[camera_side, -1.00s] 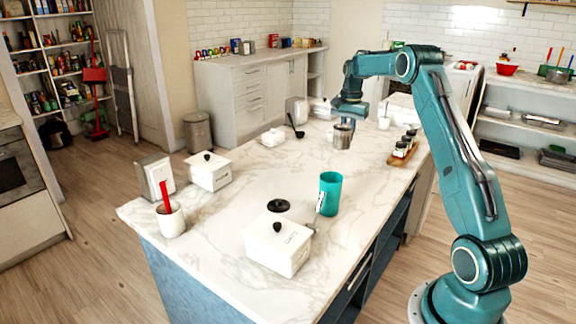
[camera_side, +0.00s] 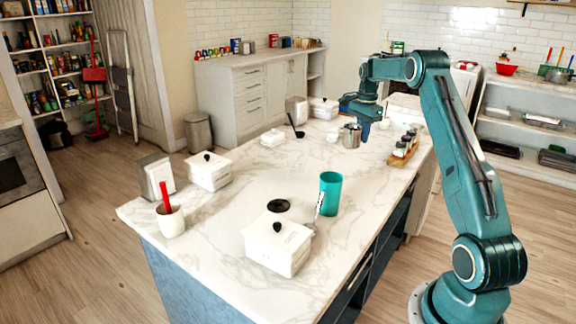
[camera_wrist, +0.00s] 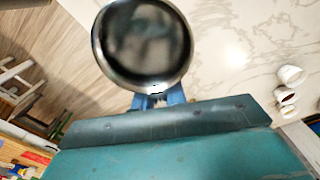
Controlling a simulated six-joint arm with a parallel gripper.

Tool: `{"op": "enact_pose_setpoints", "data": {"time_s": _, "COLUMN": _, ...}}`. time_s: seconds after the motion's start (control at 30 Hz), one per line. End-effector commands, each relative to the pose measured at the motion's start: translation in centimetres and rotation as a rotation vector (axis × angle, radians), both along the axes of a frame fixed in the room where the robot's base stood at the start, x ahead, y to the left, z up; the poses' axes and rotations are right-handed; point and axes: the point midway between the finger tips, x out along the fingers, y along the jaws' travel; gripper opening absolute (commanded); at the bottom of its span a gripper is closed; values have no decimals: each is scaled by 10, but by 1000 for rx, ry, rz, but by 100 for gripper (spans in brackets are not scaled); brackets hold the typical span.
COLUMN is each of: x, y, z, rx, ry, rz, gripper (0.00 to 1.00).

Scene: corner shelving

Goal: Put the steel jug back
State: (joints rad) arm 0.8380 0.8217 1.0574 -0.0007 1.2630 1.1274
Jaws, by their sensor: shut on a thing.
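The steel jug (camera_side: 351,137) is at the far part of the marble island, upright or nearly so. My gripper (camera_side: 365,127) is at its right side in the side view. In the wrist view the jug (camera_wrist: 143,45) shows its round, dark open mouth, and my blue fingers (camera_wrist: 158,97) are shut at its near rim or handle. The exact grip is hidden. I cannot tell whether the jug's base touches the counter.
A wooden tray (camera_side: 402,158) with several small jars stands right of the jug. A black ladle (camera_side: 296,127) and a white lidded box (camera_side: 323,109) are to its left. A teal cup (camera_side: 330,194) and another white box (camera_side: 277,246) stand nearer. The middle of the marble is clear.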

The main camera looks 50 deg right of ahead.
Motion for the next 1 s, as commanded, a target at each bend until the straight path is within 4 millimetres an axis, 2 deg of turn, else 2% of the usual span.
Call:
{"op": "enact_pose_setpoints", "data": {"time_s": 0.6, "x": -1, "y": 1, "z": -114, "rx": 2, "ry": 4, "rz": 2, "gripper": 0}}
{"op": "enact_pose_setpoints", "data": {"time_s": 0.8, "x": 0, "y": 0, "z": -136, "rx": -1, "ry": 0, "rz": 2, "gripper": 0}}
{"op": "enact_pose_setpoints", "data": {"time_s": 1.0, "x": 0, "y": 0, "z": -139, "rx": -2, "ry": 0, "rz": 2, "gripper": 0}}
